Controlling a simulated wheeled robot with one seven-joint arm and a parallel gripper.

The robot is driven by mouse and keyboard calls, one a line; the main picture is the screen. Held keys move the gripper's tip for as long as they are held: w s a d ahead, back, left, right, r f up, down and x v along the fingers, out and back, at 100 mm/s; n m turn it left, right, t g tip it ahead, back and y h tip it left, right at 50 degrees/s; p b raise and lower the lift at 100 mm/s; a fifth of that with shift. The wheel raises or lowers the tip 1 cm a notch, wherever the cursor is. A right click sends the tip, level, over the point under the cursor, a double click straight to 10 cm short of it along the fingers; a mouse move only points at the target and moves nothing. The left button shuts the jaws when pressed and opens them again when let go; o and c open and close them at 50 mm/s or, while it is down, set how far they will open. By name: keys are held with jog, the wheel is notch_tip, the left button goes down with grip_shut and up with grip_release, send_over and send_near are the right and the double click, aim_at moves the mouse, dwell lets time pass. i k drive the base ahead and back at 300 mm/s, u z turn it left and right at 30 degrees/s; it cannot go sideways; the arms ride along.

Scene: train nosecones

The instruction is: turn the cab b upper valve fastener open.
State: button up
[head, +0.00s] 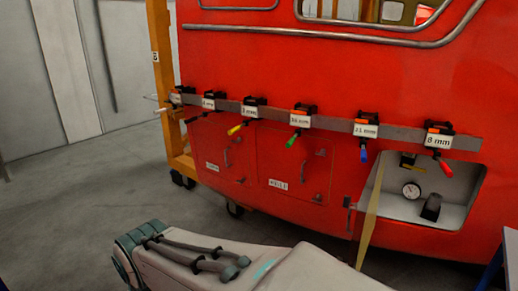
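A red train nosecone (390,70) fills the middle and right. Its lower side has two red hatch doors, a left one (212,145) and a right one (280,150), each with a small white label. The right door's label (279,184) is too blurred to read surely. Small dark fasteners show on the right door, an upper one (321,153) and a lower one (318,197). I cannot tell which fastener is the cab b upper valve one, or how it is turned. My arm's pale links cross the bottom; my gripper is not in view.
A grey rail (400,132) runs across the nosecone above the doors, holding several labelled clamps with coloured handles. An open recess (400,208) with a gauge (411,190) and a strap (371,215) is at right. An orange post (160,60) stands left; grey floor (80,190) is clear.

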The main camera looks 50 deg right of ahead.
aim_at(321, 154)
jog(key=z, duration=0.6)
jog(key=i, duration=1.3)
jog(key=z, duration=1.15)
jog(key=i, duration=0.3)
jog(key=z, duration=0.15)
